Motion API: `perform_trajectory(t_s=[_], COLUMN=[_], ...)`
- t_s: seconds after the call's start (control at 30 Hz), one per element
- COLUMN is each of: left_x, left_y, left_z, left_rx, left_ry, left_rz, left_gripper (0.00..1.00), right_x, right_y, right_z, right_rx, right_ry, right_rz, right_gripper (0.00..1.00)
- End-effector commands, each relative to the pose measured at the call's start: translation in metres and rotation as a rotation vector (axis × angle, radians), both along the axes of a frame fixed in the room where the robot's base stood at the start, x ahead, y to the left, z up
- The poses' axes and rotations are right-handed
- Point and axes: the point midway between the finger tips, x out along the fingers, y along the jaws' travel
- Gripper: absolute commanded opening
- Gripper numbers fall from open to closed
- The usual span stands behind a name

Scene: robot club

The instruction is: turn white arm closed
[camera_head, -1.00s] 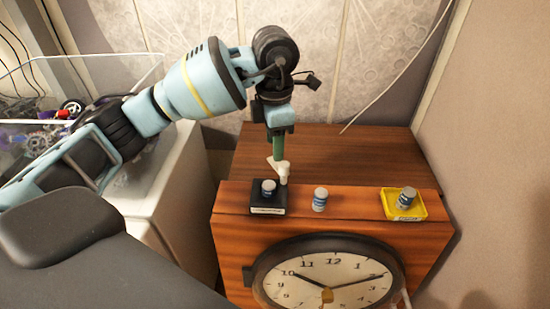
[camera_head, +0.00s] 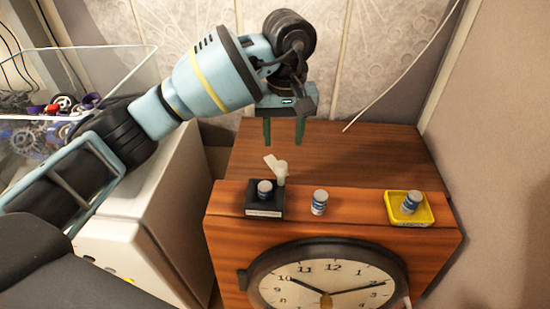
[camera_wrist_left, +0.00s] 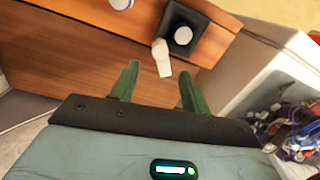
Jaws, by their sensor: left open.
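The white arm (camera_head: 277,169) stands at the back edge of a small black box (camera_head: 265,208) on the wooden cabinet. My right gripper is out of view.
A second cylinder (camera_head: 319,202) stands on the cabinet's front strip. A yellow tray (camera_head: 427,213) holds another cylinder (camera_head: 411,202) at the right. A clock (camera_head: 328,268) is on the cabinet front. The brown top (camera_head: 370,160) is clear. A bin of parts is at left.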

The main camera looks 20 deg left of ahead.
Motion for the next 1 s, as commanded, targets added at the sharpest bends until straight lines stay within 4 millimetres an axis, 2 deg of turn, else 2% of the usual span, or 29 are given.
perform_trajectory(t_s=[0.33, 0.73, 1.0], left_x=[0.0, -0.001, 0.0], left_y=[-0.001, 0.0, 0.0], left_z=[-0.005, -0.06, -0.077], left_rx=[0.001, 0.001, 0.002], left_ry=[0.002, 0.002, -0.002], left_rz=[-0.039, -0.038, -0.037], left_gripper=[0.47, 0.47, 0.47], right_x=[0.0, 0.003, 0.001], right_y=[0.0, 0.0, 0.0], right_z=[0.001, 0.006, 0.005], right_rx=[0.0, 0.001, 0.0], right_ry=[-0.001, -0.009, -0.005], right_rz=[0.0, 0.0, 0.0], right_gripper=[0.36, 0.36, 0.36])
